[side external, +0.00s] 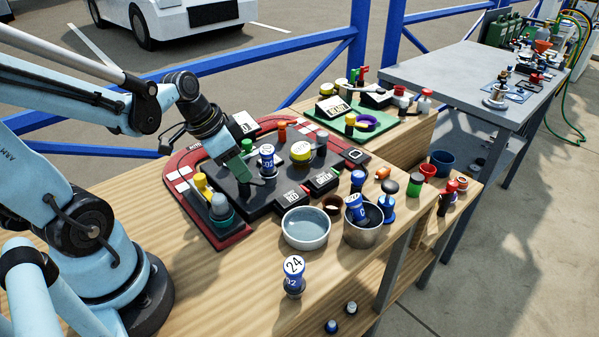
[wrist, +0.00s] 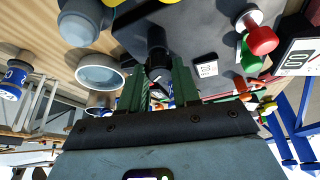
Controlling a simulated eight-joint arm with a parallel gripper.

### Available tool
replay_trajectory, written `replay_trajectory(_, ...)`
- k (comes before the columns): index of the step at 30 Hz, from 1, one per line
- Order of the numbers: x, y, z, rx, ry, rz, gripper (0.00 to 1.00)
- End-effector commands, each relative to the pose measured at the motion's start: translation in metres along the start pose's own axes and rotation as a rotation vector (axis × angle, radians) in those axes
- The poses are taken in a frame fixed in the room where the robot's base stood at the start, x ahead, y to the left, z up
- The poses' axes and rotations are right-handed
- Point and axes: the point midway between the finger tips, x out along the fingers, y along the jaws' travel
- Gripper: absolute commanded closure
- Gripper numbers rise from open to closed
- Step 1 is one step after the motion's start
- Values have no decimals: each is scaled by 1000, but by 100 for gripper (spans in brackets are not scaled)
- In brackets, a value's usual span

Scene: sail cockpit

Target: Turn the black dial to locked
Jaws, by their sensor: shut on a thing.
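The black dial (wrist: 157,48) stands on the dark panel in the wrist view, between the green fingertips of my gripper (wrist: 158,82). My gripper is shut on it. A small pale mark shows on the dial, but I cannot read its setting. In the side view my gripper (side external: 242,170) reaches down onto the dark panel (side external: 262,200), and its fingers largely hide the dial there. A white label (wrist: 207,69) lies beside the dial in the wrist view; its text is too small to read.
A blue-topped knob (side external: 267,158) stands close right of my gripper. A pale bowl (side external: 305,228) and a metal pot (side external: 362,232) stand in front. Bare wood lies at the front left.

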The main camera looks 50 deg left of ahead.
Motion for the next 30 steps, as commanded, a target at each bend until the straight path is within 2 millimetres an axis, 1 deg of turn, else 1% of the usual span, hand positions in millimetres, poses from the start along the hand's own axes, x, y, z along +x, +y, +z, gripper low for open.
replay_trajectory(5,0,1,0,-21,0,-7,99)
replay_trajectory(11,0,2,0,-101,-2,-40,99)
replay_trajectory(17,0,3,0,-246,-1,-101,99)
replay_trajectory(30,1,5,-2,-624,0,-260,99)
